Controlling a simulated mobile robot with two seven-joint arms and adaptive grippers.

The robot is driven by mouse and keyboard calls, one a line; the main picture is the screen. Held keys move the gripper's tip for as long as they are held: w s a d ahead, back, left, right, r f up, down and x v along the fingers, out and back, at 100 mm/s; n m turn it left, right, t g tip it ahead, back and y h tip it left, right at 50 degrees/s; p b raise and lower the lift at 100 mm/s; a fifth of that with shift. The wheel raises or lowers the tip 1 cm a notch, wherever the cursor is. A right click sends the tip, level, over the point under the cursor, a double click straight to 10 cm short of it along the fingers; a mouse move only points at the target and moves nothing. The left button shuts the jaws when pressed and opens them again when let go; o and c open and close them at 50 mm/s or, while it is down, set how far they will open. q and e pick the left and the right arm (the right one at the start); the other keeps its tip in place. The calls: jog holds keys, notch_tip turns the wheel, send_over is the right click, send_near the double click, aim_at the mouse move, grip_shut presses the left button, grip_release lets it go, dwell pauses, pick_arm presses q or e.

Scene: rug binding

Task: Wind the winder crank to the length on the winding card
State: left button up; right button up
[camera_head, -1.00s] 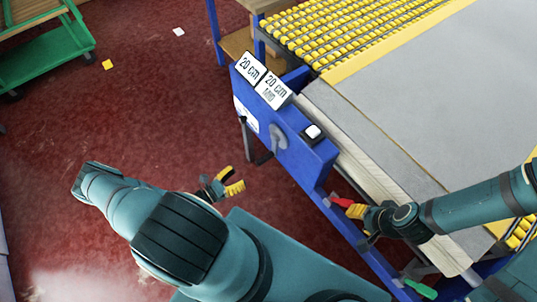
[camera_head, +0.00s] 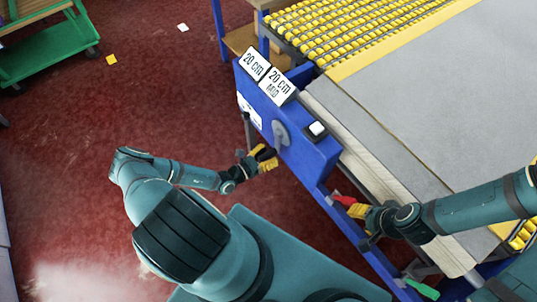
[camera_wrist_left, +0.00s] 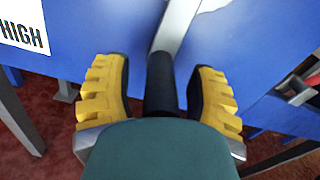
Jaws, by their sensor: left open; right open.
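The winder crank (camera_head: 281,133) is a grey arm on the blue end panel of the machine. Its black handle (camera_wrist_left: 160,85) shows in the left wrist view between the yellow finger pads of my left gripper (camera_wrist_left: 158,95). The fingers stand apart on both sides of the handle, with gaps visible. In the head view my left gripper (camera_head: 266,159) is open at the crank and mostly hides the handle. Two white cards stand on top of the panel, a left card (camera_head: 255,63) and a right card (camera_head: 280,86), both reading 20 cm. My right gripper (camera_head: 350,206) is open beside a red handle (camera_head: 343,200).
A white label (camera_wrist_left: 25,25) reading HIGH is on the panel face. A green handle (camera_head: 422,289) is lower on the frame. A green cart (camera_head: 45,60) stands far left.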

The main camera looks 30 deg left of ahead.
pick_arm(q)
grip_shut()
jog(key=shift+w+a+m+p, duration=0.2)
jog(key=shift+a+m+p, duration=0.1)
jog(key=shift+a+m, duration=0.35)
grip_release()
jog(key=shift+s, duration=0.1)
jog(key=v, duration=1.2)
